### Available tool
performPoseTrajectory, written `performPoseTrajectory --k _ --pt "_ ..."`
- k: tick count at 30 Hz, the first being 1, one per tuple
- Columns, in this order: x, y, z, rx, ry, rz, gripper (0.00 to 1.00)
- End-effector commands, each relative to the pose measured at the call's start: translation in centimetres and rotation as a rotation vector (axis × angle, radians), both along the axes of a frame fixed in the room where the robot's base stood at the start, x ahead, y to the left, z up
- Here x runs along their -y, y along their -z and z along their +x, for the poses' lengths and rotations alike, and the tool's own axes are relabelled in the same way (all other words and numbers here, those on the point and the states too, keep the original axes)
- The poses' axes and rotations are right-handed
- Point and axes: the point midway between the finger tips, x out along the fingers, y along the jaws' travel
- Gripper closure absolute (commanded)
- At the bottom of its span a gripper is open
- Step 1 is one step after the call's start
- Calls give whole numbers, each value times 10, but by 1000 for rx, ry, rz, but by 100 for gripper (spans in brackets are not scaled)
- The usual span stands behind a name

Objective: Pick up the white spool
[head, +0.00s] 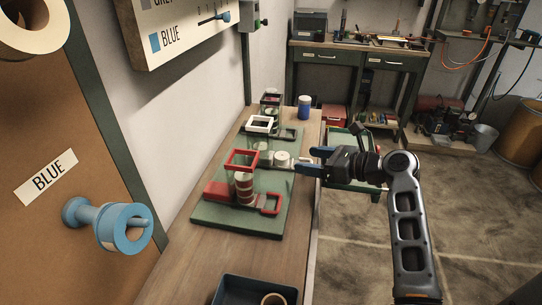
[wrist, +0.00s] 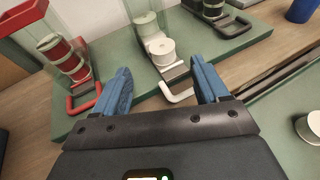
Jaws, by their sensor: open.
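The white spool (head: 282,158) sits low in front of the middle, white-trimmed dispenser on the green board. It also shows in the wrist view (wrist: 161,50), on a small slide with a white loop handle (wrist: 181,96). A pale spool (wrist: 146,24) stands behind it, inside the clear column. My gripper (head: 304,162) is to the right of the white spool, near the table's right edge. In the wrist view its two blue fingers (wrist: 160,72) are spread apart and empty, with the spool ahead between their tips, not touched.
A red dispenser (head: 241,160) with red-striped spools (head: 244,188) stands nearer on the green board (head: 255,215). A dark dispenser (head: 270,100) stands farther back. A blue cup (head: 305,106) is at the table's far end. A dark bin (head: 240,288) is at the near end.

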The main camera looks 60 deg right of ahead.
Motion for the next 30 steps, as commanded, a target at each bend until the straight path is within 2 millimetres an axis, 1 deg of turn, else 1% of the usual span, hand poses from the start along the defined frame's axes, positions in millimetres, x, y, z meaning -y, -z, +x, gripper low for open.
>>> performPoseTrajectory --k 8,15,18,21,26,27,30 --pt "2 8 27 0 -2 2 26" --pt "7 19 58 0 -2 1 26" --pt "7 22 67 -1 -2 1 26" --pt "7 23 70 0 -1 -1 26" --pt "7 23 70 0 0 -1 26" --pt "7 23 70 0 0 -1 27" --pt "7 23 70 -1 0 -1 37"
